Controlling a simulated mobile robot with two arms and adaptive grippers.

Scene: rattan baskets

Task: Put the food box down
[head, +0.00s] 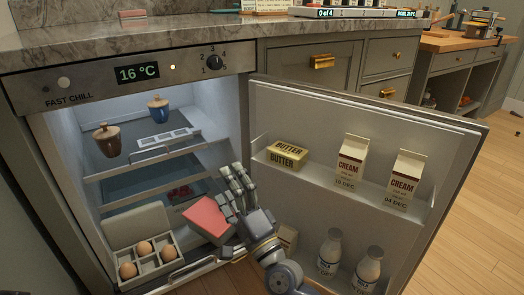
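The food box appears to be the red-topped box (207,219) with pale sides in the head view, low in the open fridge. It is tilted in the picture, right of the egg tray. My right gripper (231,177) comes in from the lower right, its fingers pointing up and away. The fingers overlap the box's right edge. I cannot tell whether they grip it or are only beside it, nor whether the box rests on the fridge floor. My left gripper is not in view.
The egg tray (128,254) stands at lower left. Shelves above hold a brown jar (107,141) and a blue jar (158,110). The open door (470,140) at right carries butter (286,155), cream cartons (350,161) and bottles (329,254), close to my arm.

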